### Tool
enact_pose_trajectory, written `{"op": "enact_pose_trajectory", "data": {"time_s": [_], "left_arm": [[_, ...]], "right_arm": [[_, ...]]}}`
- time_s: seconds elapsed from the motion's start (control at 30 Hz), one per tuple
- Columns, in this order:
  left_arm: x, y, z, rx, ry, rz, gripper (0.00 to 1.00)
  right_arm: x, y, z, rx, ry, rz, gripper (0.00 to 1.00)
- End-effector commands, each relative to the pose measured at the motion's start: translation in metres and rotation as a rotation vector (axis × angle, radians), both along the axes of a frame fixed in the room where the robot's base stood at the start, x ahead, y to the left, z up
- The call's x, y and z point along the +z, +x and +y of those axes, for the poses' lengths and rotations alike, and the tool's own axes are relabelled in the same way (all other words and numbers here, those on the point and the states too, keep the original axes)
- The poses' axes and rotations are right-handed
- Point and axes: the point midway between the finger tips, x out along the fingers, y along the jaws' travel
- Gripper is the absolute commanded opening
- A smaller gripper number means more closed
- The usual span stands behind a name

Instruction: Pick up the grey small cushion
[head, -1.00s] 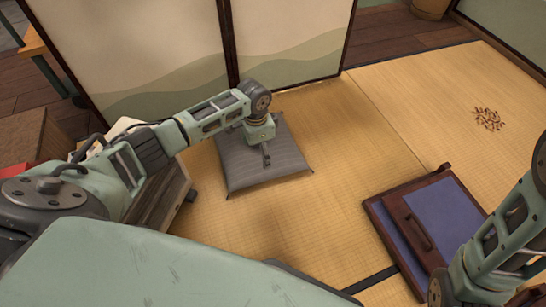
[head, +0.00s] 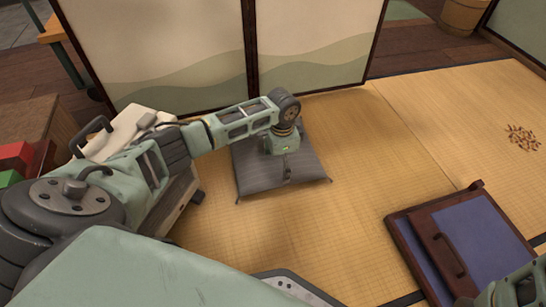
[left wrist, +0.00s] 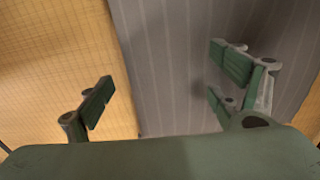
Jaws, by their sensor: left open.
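The grey small cushion (head: 306,172) lies flat on the tatami in front of a sliding panel. My left gripper (head: 287,174) is over the cushion, pointing down, and hides part of it in the head view. In the left wrist view the cushion (left wrist: 165,75) fills the middle and right, striped grey. The left gripper (left wrist: 165,100) is open and empty. Its left finger is over the bare mat beside the cushion edge, and its right fingers are over the cushion. Whether they touch it I cannot tell. My right gripper is not seen; only part of the right arm shows at the lower right.
A dark-framed tray (head: 470,240) with a blue inner surface lies on the tatami (head: 300,240) at right. Small brown pieces (head: 522,137) lie further back. The sliding panel (head: 310,45) stands close behind the cushion. A pale box (head: 125,130) is at left.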

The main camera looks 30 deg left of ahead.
Motion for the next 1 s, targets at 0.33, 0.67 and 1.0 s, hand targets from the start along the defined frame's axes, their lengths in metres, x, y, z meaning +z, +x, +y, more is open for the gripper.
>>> {"op": "enact_pose_trajectory", "data": {"time_s": [0.33,0.67,1.0], "left_arm": [[-0.0170,-0.0004,0.0008,0.001,0.001,-0.001,0.85],[-0.0172,-0.0007,0.0007,0.001,0.001,0.001,0.62],[-0.0174,-0.0007,0.0008,0.001,0.001,0.001,0.32]], "right_arm": [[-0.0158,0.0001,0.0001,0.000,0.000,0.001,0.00],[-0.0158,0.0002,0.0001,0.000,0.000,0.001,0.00],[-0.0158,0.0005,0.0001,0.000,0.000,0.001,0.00]]}}
